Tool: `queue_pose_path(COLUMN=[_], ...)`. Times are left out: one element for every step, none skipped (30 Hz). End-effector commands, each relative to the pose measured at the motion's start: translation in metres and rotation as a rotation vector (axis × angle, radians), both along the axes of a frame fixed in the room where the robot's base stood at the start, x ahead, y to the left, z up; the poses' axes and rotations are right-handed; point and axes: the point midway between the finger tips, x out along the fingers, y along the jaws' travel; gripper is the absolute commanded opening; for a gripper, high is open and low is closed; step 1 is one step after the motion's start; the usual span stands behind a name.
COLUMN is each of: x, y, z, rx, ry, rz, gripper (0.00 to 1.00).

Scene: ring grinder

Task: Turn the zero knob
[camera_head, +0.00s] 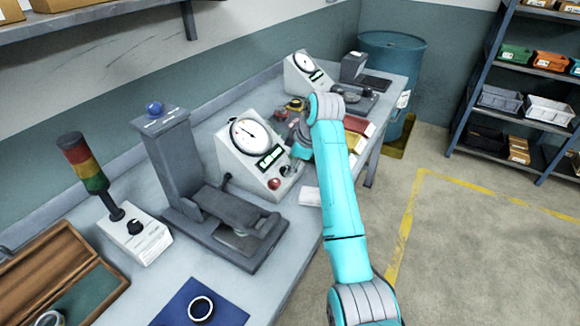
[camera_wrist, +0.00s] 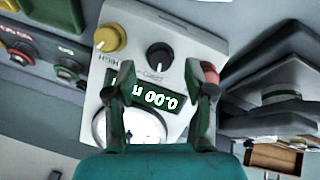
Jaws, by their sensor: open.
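The gauge box (camera_head: 245,140) has a round dial, a lit display and knobs on its front. In the wrist view it appears upside down, with the display (camera_wrist: 149,97) reading 0.00. A black knob (camera_wrist: 159,56) sits at the panel's middle, beside a yellow knob (camera_wrist: 109,38) marked HIGH. A red knob (camera_wrist: 210,72) is partly hidden behind a finger. The black knob's label is too small to read surely, so I cannot tell which is the zero knob. My gripper (camera_wrist: 156,82) is open and empty over the panel, its fingertips on either side of the display, short of the black knob.
A grey press stand (camera_head: 165,150) and a signal lamp (camera_head: 85,165) stand left of the box. A second gauge box (camera_head: 305,75) is farther along the bench. In the wrist view, a box with red and green buttons (camera_wrist: 70,75) is at the left.

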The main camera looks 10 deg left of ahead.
Motion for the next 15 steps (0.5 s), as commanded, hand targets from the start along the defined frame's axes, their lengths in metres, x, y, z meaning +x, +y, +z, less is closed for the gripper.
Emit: queue_pose_path(x=[-0.002, -0.003, -0.005, -0.007, -0.008, -0.01, -0.011, -0.012, -0.014, -0.015, -0.016, -0.018, -0.019, -0.019, -0.02], y=[-0.004, -0.006, -0.009, -0.011, -0.013, -0.016, -0.018, -0.02, -0.022, -0.024, -0.025, -0.027, -0.028, -0.029, -0.03], z=[0.011, 0.016, 0.024, 0.029, 0.034, 0.042, 0.047, 0.052, 0.058, 0.062, 0.066, 0.07, 0.073, 0.076, 0.079], rx=[0.001, 0.001, 0.001, 0.001, 0.0, 0.0, 0.0, 0.0, 0.0, 0.0, 0.0, 0.0, 0.0, 0.0, 0.0], ry=[-0.005, -0.004, -0.005, -0.003, -0.004, -0.004, -0.004, -0.004, -0.004, -0.004, -0.003, -0.002, -0.003, -0.002, -0.001], rz=[-0.001, -0.001, -0.001, -0.001, -0.001, -0.001, -0.001, -0.001, -0.001, -0.001, -0.001, -0.001, -0.001, -0.001, 0.0], gripper=[0.54, 0.54, 0.54, 0.54, 0.54, 0.54, 0.54, 0.54, 0.54, 0.54, 0.54, 0.54, 0.54, 0.54, 0.54])
